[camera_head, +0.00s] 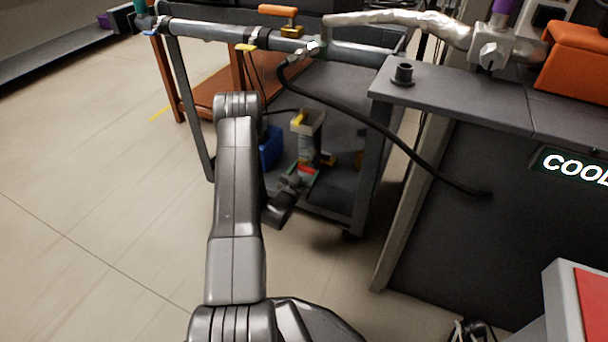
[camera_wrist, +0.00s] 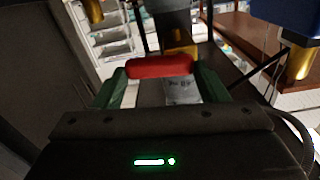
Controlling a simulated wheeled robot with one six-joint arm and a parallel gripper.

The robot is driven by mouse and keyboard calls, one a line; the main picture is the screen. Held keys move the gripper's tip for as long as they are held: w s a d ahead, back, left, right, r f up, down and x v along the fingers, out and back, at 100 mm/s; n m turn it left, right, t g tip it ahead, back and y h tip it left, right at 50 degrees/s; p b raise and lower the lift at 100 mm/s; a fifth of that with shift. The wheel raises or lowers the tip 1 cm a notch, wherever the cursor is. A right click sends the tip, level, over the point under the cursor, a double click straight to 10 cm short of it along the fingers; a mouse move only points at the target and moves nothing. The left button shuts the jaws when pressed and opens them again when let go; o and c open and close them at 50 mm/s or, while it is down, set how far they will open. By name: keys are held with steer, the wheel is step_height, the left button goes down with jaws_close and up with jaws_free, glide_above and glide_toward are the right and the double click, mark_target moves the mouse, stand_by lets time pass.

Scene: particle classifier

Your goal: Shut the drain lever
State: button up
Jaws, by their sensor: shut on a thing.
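A red lever handle (camera_wrist: 160,67) lies crosswise between the green fingers of my gripper (camera_wrist: 158,80) in the wrist view. The fingers are shut on it, one at each end. A pale tag with blurred writing (camera_wrist: 183,90) is just below the handle, between the fingers. In the head view the red handle (camera_head: 307,170) shows small, low at the cart, at the end of my arm. My gripper (camera_head: 304,177) is beside it there, partly hidden by my wrist. A grey vertical fitting with a yellow part (camera_head: 308,123) stands just above the handle.
A dark cart (camera_head: 345,80) surrounds the reach, with a blue box (camera_head: 270,148) behind my arm. A black hose (camera_head: 385,130) hangs across to a dark cabinet (camera_head: 470,220) on the right. An orange cart (camera_head: 215,95) stands behind. The floor at left is clear.

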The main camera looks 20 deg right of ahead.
steer(key=shift+r+n, duration=0.1)
steer(key=shift+n, duration=0.5)
steer(key=o, duration=1)
steer(key=p+v, duration=0.3)
steer(key=v, duration=1)
steer(key=shift+s+a+p, duration=0.25)
steer(key=shift+a+p, duration=0.1)
steer(key=shift+p, duration=0.05)
